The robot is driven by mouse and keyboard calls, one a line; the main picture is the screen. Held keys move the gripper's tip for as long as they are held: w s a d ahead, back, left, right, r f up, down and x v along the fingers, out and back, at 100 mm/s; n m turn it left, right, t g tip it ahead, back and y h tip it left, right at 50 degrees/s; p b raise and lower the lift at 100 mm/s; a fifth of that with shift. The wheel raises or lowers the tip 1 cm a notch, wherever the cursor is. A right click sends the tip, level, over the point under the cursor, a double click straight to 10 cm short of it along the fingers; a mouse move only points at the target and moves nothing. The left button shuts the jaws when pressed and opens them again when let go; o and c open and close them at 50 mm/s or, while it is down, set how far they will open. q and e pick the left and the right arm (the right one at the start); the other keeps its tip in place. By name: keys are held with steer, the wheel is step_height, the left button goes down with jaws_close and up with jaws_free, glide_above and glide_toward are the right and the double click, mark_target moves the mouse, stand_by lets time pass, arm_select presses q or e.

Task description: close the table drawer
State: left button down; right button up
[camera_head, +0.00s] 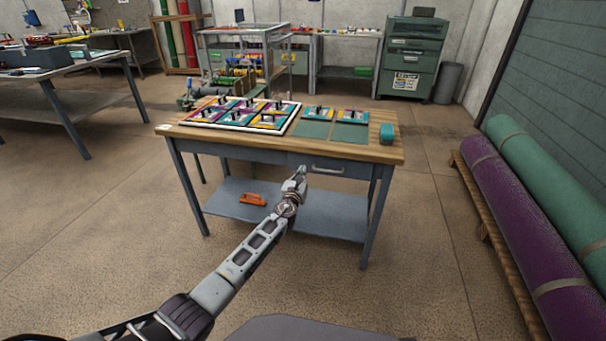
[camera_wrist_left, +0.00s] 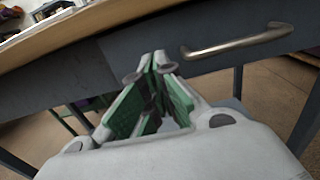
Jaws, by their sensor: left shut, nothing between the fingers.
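The wooden-topped table (camera_head: 270,146) stands ahead of me on grey legs. Its drawer (camera_head: 345,167) is in the front apron, right of centre, with a metal bar handle (camera_head: 327,170). The drawer front looks close to flush with the apron; I cannot tell whether a small gap remains. In the left wrist view the handle (camera_wrist_left: 237,42) is at the upper right. My left gripper (camera_head: 301,171) is shut and empty, just left of the handle and close to the table front. Its green-padded fingers meet in the left wrist view (camera_wrist_left: 155,60). I cannot tell whether they touch the front.
On the table lie a tray of coloured pieces (camera_head: 240,128), two green mats with pieces, and a teal block (camera_head: 387,134). An orange tool (camera_head: 253,199) lies on the lower shelf (camera_head: 330,217). Rolled rugs (camera_head: 510,215) lie at the right; open floor surrounds the table.

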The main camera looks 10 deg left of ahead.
arm_select(q)
steer(key=s+p, duration=0.3)
steer(key=s, duration=0.6)
steer(key=shift+s+a+f, duration=0.2)
steer(key=shift+a, duration=0.05)
arm_select(e)
steer(key=shift+g+h, duration=0.3)
steer(key=shift+g, duration=0.3)
steer(key=shift+s+d+f, duration=0.1)
steer(key=shift+d+f, duration=0.05)
steer(key=shift+f, duration=0.75)
steer(key=shift+s+d+f, duration=0.1)
steer(key=shift+d+f, duration=0.1)
steer(key=shift+f, duration=0.7)
steer(key=shift+s+d+f, duration=0.1)
steer(key=shift+d+f, duration=0.05)
steer(key=shift+f, duration=0.75)
steer(key=shift+a+r, duration=0.1)
steer(key=shift+r, duration=0.05)
